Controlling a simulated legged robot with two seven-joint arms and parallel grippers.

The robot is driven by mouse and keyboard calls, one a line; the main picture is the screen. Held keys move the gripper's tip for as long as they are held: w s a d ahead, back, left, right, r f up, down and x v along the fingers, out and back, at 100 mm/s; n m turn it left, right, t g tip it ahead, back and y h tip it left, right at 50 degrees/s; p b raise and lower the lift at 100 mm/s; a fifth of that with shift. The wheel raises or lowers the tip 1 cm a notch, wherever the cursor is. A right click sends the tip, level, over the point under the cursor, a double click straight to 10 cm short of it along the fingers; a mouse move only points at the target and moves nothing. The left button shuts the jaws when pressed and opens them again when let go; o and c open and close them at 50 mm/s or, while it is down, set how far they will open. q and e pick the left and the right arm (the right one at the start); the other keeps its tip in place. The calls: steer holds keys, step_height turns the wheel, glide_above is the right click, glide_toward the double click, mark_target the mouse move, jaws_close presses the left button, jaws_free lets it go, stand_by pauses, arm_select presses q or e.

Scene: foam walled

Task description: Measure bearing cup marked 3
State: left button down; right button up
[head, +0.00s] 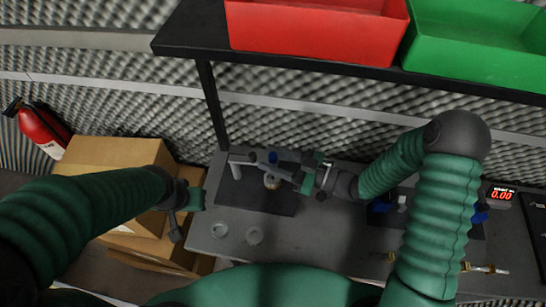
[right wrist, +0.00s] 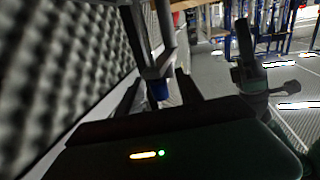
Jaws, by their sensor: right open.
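My right gripper (head: 306,180) is open beside a measuring stand (head: 236,171) with a blue part, on a dark base plate (head: 268,201). A small pale round piece (head: 271,182), perhaps a bearing cup, is at the stand, just left of the right gripper.
A red digital display (head: 501,193) reads 0.00 at the right. Blue parts (head: 381,205) stand on another dark plate, partly behind my right arm. A shelf (head: 300,60) with a red bin (head: 315,28) and a green bin (head: 475,45) hangs above. Cardboard boxes (head: 115,155) stand left.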

arm_select(q)
steer(key=shift+d+f+b, duration=0.15)
steer(key=shift+f+b, duration=0.75)
steer(key=shift+b, duration=0.05)
arm_select(e)
steer(key=v, duration=1.7)
steer(key=shift+w, duration=0.1)
